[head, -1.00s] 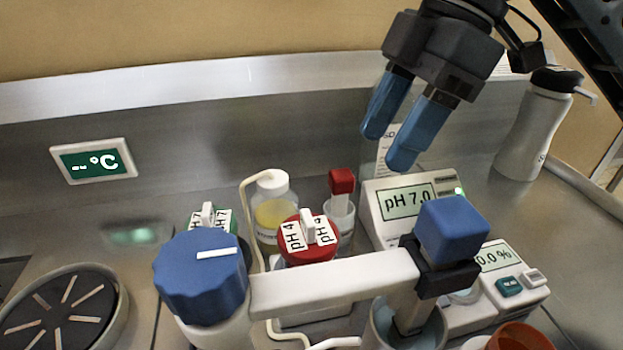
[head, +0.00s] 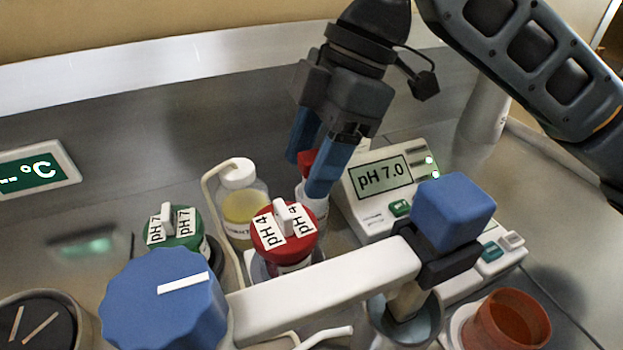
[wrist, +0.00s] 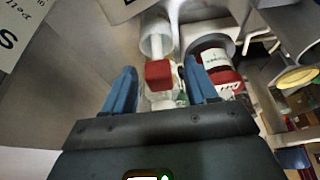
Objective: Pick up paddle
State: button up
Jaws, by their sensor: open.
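Two block-topped tools show, and I cannot tell for sure which is the paddle. One has a red block (head: 306,158) on a pale stem standing in a clear beaker (head: 318,206). The other has a blue block (head: 453,212) above a black clamp, its flat grey shaft reaching into a grey cup (head: 375,325). My gripper (head: 308,172) is open and points down at the red block, partly hiding it. In the wrist view the red block (wrist: 158,73) lies between the fingertips, with no clear contact. The stem's lower end is hidden in the head view.
A red-capped pH 4 bottle (head: 284,238) stands close in front of the beaker. A yellow-liquid bottle (head: 243,207) is left, a pH meter (head: 375,180) right. A white arm (head: 330,290) with a blue knob (head: 165,305) crosses the front. An orange cup (head: 510,325) is front right.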

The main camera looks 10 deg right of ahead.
grip_shut()
dwell(0.5)
jog(key=shift+r, duration=0.1)
